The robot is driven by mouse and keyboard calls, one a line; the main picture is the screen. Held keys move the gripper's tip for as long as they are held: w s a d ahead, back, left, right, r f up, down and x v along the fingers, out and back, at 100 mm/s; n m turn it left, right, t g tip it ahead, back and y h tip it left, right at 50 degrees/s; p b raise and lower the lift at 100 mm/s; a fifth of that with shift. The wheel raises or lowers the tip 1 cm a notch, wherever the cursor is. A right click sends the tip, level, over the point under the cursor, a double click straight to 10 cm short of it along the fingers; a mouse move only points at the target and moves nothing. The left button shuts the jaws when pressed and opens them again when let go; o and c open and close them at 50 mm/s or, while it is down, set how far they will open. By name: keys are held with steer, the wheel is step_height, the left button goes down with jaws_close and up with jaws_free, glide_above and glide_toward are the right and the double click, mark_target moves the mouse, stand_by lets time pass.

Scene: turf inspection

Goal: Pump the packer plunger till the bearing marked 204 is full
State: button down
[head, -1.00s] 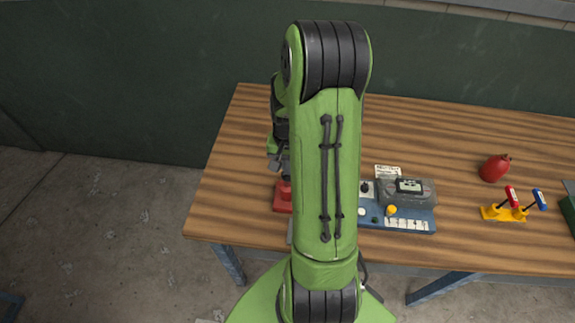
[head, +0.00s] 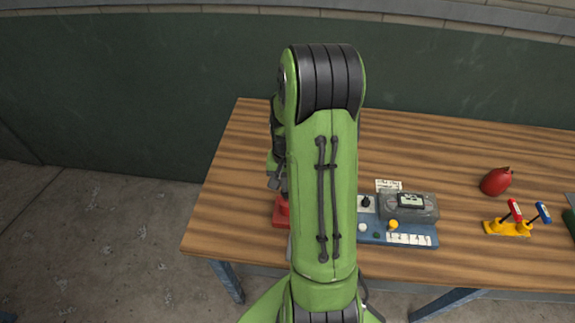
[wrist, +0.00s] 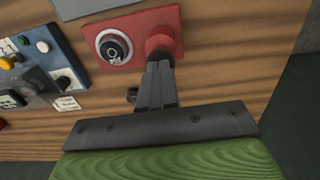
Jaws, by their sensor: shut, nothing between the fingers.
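The packer is a red block, partly hidden behind my arm in the head view (head: 281,212). Beside the bearing stands the red plunger knob (wrist: 160,40). My gripper (wrist: 160,64) is shut and empty, its fingertips at the knob; whether they touch it I cannot tell. In the head view my gripper (head: 276,184) is just above the packer. No marking or fill level is readable on the bearing.
A blue control panel (head: 370,238) with a display, knobs and switches stands right of the packer. A white label card (head: 388,185) is behind it. A red bulb-shaped object (head: 496,181) and a yellow stand (head: 508,228) with red and blue handles are farther right. The wooden table's left part is clear.

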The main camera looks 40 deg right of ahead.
step_height(320, 180, up, 13)
steer(key=p, duration=0.2)
steer(key=shift+r, duration=0.2)
stand_by(0.4)
